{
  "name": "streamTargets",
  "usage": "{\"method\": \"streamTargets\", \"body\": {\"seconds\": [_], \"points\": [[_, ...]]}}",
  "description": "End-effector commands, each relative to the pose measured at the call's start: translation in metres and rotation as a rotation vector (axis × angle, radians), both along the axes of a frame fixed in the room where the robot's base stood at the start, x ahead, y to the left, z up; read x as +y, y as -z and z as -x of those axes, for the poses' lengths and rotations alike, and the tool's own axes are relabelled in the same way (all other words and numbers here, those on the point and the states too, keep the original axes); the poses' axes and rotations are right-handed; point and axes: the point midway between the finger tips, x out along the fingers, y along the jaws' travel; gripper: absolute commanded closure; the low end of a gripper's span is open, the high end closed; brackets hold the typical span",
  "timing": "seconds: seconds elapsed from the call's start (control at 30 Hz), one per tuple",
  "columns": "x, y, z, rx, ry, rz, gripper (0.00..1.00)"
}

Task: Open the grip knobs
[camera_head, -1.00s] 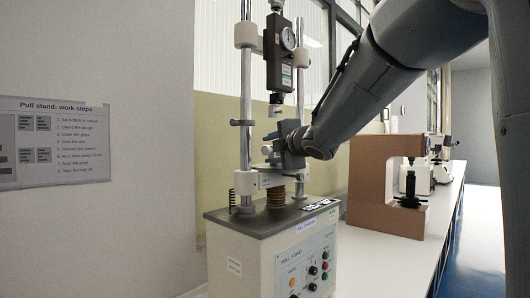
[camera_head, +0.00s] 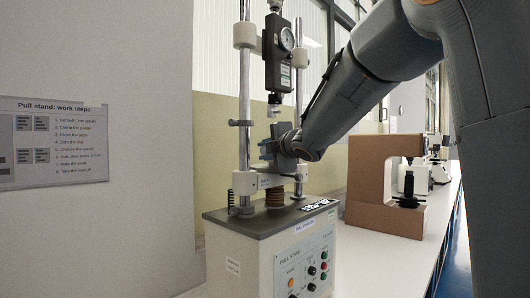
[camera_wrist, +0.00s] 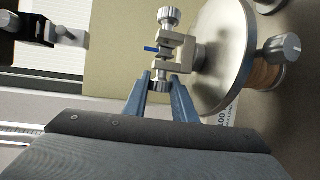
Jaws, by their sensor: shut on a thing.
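The lower grip shows in the wrist view as a small metal clamp (camera_wrist: 176,50) beside a round metal disc (camera_wrist: 222,55). It has one silver knob (camera_wrist: 168,17) at the top and another knob (camera_wrist: 159,86) at the bottom. A thin blue strip (camera_wrist: 150,49) sticks out of the clamp. My gripper (camera_wrist: 161,78) has its two blue fingers around the bottom knob and is shut on it. In the head view my gripper (camera_head: 268,150) is between the pull stand's columns and hides most of the lower grip. The upper grip (camera_head: 274,108) hangs below the gauge (camera_head: 279,53).
The pull stand (camera_head: 262,250) has two upright columns, the left one (camera_head: 245,90) close to my gripper. A brown C-shaped tester (camera_head: 375,175) stands to the right on the white bench (camera_head: 375,262). A work-steps sign (camera_head: 55,142) is on the wall at left.

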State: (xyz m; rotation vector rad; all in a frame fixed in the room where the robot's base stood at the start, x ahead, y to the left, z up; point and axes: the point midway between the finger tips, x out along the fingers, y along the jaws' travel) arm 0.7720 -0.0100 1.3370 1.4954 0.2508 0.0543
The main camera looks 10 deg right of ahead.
Motion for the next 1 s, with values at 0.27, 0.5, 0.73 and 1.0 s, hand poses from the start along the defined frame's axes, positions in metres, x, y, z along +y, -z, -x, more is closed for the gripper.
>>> {"method": "streamTargets", "body": {"seconds": [0.27, 0.5, 0.73, 1.0], "points": [[-0.0003, 0.0039, -0.0017, -0.043, 0.001, -0.028, 0.98], [-0.0005, 0.0040, -0.0018, -0.090, 0.002, -0.059, 0.98], [-0.0003, 0.0037, -0.0019, -0.137, 0.001, -0.090, 0.98], [-0.0004, 0.0036, -0.0019, -0.190, 0.002, -0.126, 0.98]]}}
